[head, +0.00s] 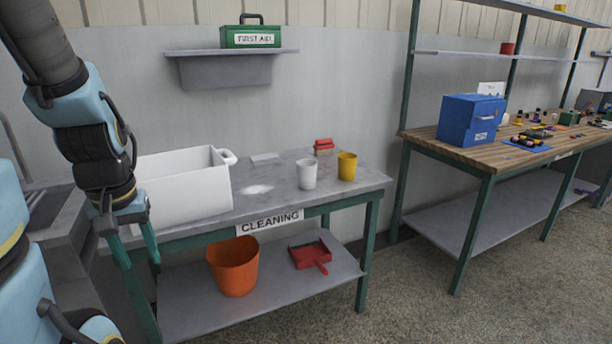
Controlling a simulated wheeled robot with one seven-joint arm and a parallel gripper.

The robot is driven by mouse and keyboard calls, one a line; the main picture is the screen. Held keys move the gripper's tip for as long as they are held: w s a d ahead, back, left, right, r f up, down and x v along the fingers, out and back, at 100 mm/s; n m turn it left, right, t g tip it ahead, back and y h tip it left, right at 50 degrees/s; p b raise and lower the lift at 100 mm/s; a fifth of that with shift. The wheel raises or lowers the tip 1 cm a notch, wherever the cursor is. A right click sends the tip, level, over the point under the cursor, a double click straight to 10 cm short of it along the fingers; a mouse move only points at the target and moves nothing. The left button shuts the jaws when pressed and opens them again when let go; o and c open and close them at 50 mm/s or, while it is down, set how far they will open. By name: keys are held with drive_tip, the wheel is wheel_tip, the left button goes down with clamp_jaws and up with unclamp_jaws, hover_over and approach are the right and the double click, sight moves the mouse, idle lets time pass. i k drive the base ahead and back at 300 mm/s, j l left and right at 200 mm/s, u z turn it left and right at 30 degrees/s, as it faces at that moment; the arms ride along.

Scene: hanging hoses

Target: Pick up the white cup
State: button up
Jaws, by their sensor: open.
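The white cup (307,175) stands upright on the grey cleaning table (348,193), near its front edge and right of the table's middle. A yellow cup (347,166) stands close to its right. My gripper (140,262) hangs at the left of the head view, fingers pointing down and apart, with nothing between them. It appears in front of the table's left end, well left of the white cup, with the white bin between them in the picture.
A white bin (188,192) fills the table's left part. White powder (256,189), a white flat item (265,158) and red blocks (323,146) also lie on the table. An orange bucket (233,268) and red dustpan (311,254) sit on the lower shelf. A workbench (455,147) stands right.

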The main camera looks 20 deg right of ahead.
sight(307, 168)
drive_tip(key=u, duration=0.75)
drive_tip(key=k+l+u, duration=0.1)
drive_tip(key=l+u, duration=0.25)
drive_tip(key=k+l+u, duration=0.15)
drive_tip(key=l+u, duration=0.2)
drive_tip(key=k+l+u, duration=0.2)
drive_tip(key=l+u, duration=0.15)
drive_tip(key=k+l+u, duration=0.2)
drive_tip(key=u, duration=0.2)
drive_tip(key=k+l+u, duration=0.1)
drive_tip(key=k+l, duration=0.6)
drive_tip(key=k, duration=0.2)
drive_tip(key=k+l+u, duration=0.15)
drive_tip(key=k+l, duration=0.5)
drive_tip(key=k, duration=0.25)
drive_tip(key=l+u, duration=0.05)
